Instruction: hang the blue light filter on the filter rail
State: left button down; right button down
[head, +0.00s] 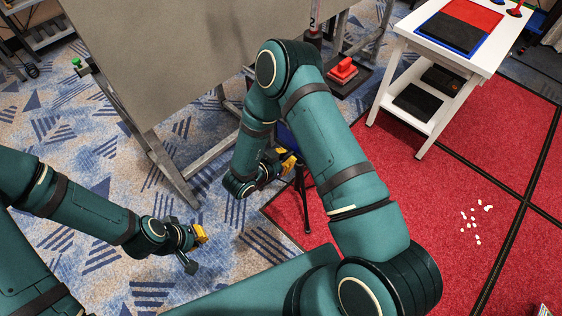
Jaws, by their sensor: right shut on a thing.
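My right gripper (285,163), with yellow parts, is shut beside the upper part of a black tripod stand. A dark blue piece (286,136), apparently the blue light filter, shows right at this gripper, in its jaws as far as I can see. My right arm hides most of it. My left gripper (192,249) hangs low over the patterned carpet at the left, apart from other things. Its finger opening is too small to tell. I cannot make out the filter rail in this view.
A large grey panel (190,60) on a metal frame stands behind my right gripper. The tripod's black legs (304,200) stand on the floor. A white table (405,28) with a red and dark panel is at the upper right. Small white pieces (476,222) lie on red carpet.

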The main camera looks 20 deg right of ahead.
jog(key=r+b+x, duration=0.1)
jog(key=x, duration=0.6)
jog(key=shift+d+r+b, duration=0.2)
jog(key=shift+d+b, duration=0.1)
jog(key=shift+d, duration=0.2)
jog(key=shift+w, duration=0.15)
dwell(0.3)
jog(key=c, duration=1.1)
grip_release()
jog(key=shift+o, duration=0.2)
jog(key=v, duration=1.2)
